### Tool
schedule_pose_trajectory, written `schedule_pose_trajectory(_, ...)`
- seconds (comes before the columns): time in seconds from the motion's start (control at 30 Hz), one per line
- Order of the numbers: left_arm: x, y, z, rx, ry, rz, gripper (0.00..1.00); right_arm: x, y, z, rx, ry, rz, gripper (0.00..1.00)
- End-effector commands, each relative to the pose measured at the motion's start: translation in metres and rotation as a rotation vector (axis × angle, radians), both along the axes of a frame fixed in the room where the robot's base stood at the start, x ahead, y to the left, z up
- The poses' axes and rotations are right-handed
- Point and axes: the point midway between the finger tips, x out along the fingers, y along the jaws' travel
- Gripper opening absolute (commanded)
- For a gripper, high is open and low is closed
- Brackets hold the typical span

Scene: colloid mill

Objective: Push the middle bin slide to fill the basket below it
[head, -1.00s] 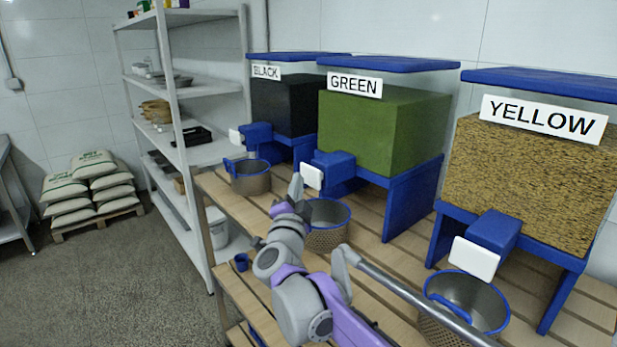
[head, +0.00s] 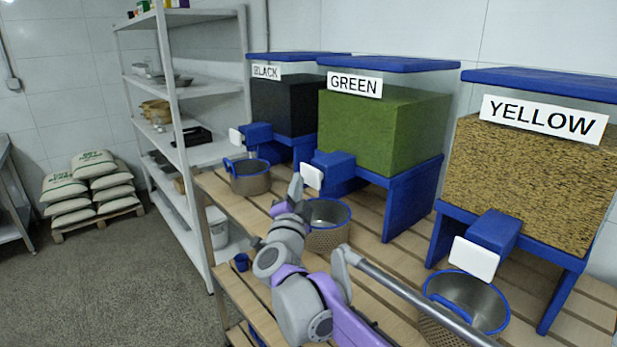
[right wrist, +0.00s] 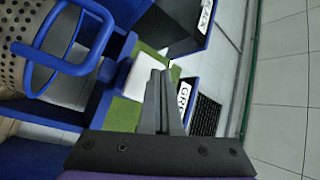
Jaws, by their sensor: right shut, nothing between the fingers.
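The middle bin (head: 372,132), labelled GREEN, holds green material. Its blue slide (head: 336,168) has a white front plate (head: 312,177) and juts out over a perforated metal basket (head: 328,238) with a blue rim. The basket looks empty where its inside shows. My right gripper (head: 296,185) is shut and empty, just in front of the white plate; I cannot tell whether they touch. In the right wrist view, the shut fingers (right wrist: 160,98) show in front of the green bin and its label (right wrist: 185,98). My left gripper is not in view.
The black bin (head: 285,105) with its basket (head: 250,180) stands to the left, and the yellow bin (head: 530,180) with its basket (head: 467,300) to the right. All stand on a slatted wooden table (head: 395,262). A metal shelf (head: 205,88) stands behind at left.

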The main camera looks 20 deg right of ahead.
Motion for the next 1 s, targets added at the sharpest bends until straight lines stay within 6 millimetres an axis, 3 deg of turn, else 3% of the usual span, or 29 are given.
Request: schedule_pose_trajectory(1.0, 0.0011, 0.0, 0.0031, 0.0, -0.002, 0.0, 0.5, 0.0036, -0.0098, 0.0001, 0.0, 0.0, 0.0, 0.0)
